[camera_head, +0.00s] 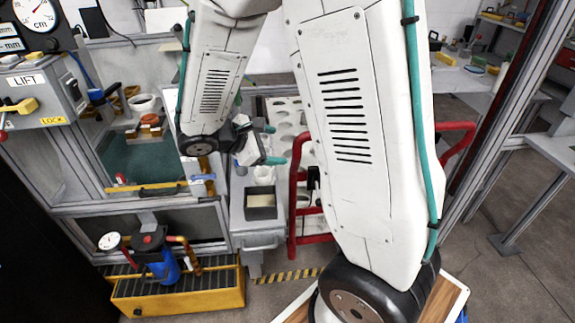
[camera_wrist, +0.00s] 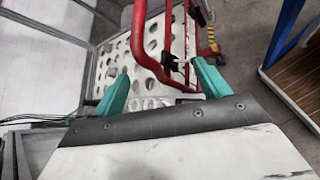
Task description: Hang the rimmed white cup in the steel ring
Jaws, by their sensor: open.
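A white cup-like vessel (camera_head: 143,103) with a rim stands inside the cabinet at the left in the head view. Another pale round object (camera_head: 263,174) sits on the grey cart below my gripper; I cannot tell for sure which is the task's cup. I cannot make out the steel ring with certainty in either view. My gripper (camera_head: 275,145) is open, its teal fingers above the cart and near the perforated board.
The grey cart (camera_head: 258,226) holds a square bin (camera_head: 261,212). A yellow base (camera_head: 180,293) with a blue pump (camera_head: 160,260) stands at lower left.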

